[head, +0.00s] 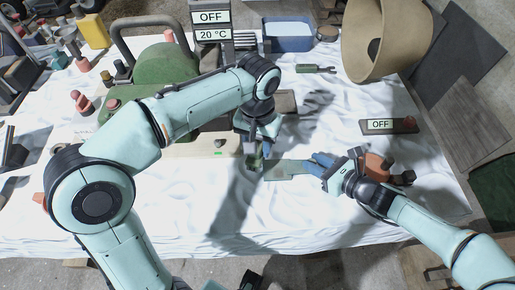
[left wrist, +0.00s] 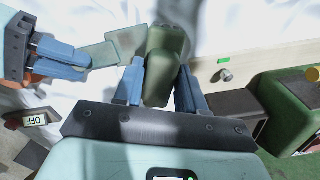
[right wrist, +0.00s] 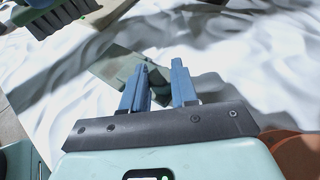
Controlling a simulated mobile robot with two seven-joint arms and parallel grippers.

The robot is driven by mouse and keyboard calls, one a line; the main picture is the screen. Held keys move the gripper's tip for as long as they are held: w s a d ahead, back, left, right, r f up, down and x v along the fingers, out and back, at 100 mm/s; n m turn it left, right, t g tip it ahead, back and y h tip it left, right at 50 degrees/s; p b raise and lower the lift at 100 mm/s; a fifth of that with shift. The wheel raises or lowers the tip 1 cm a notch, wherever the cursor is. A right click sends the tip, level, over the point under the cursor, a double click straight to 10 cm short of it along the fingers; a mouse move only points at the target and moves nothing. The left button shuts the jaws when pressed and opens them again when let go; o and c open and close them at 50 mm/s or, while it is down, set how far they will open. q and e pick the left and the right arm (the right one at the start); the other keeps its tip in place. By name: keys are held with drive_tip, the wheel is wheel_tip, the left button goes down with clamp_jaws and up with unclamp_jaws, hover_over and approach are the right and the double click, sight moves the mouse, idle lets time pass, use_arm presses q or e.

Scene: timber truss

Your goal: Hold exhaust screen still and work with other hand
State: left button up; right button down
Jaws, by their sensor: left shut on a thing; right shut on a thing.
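The exhaust screen (head: 290,169) is a thin, flat grey-green plate above the white cloth. My right gripper (head: 322,170) is shut on its right end; the plate also shows in the left wrist view (left wrist: 127,44) and right wrist view (right wrist: 118,64). My left gripper (head: 262,150) is shut on a green brush (head: 255,161), just beyond the plate's left end. The brush's back fills the space between the fingers in the left wrist view (left wrist: 160,75). Its dark bristles show in the right wrist view (right wrist: 62,18), with a small gap to the plate.
A green machine (head: 165,65) on a pale base stands behind my left arm. A switch box reading OFF (head: 388,126) and an orange-brown round thing (head: 377,166) lie near my right gripper. A large tan ring (head: 385,38) stands at the back right. The front cloth (head: 270,220) is clear.

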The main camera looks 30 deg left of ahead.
idle(0.4)
drive_tip(key=c, duration=0.8)
unclamp_jaws()
drive_tip(key=shift+d, duration=0.1)
drive_tip(key=v, duration=1.1)
drive_tip(key=shift+s+d+r, duration=0.15)
drive_tip(key=shift+d, duration=0.2)
drive_tip(key=shift+d, duration=0.1)
